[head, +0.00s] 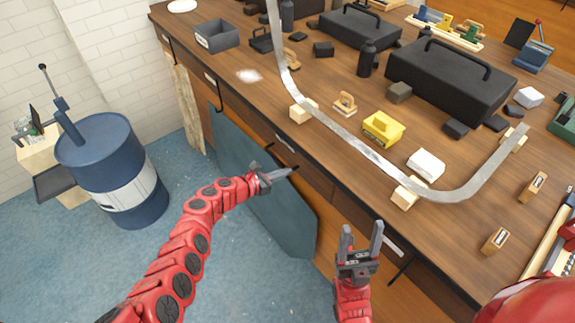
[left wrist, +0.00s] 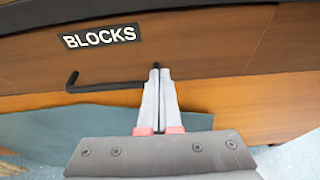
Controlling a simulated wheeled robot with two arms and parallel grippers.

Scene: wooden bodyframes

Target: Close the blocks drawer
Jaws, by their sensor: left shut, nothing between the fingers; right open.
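The drawer labelled BLOCKS (left wrist: 215,50) has a wooden front under the tabletop edge in the left wrist view. Its black bar handle (left wrist: 105,88) sticks out below the label (left wrist: 100,37). My left gripper (left wrist: 157,70) is shut and empty. Its tips are at the drawer front by the handle's right end; whether they touch is unclear. In the head view my left gripper (head: 292,171) is beside the bench front. Any gap around the drawer is hard to see. My right gripper (head: 362,232) is open and empty, further right along the bench front.
The workbench top (head: 250,100) carries a bent metal strip (head: 350,145) on wooden blocks, a yellow block (head: 383,130) and black cases (head: 450,80). A dark blue panel (head: 270,205) leans below the drawers. A blue barrel (head: 110,165) stands left on open floor.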

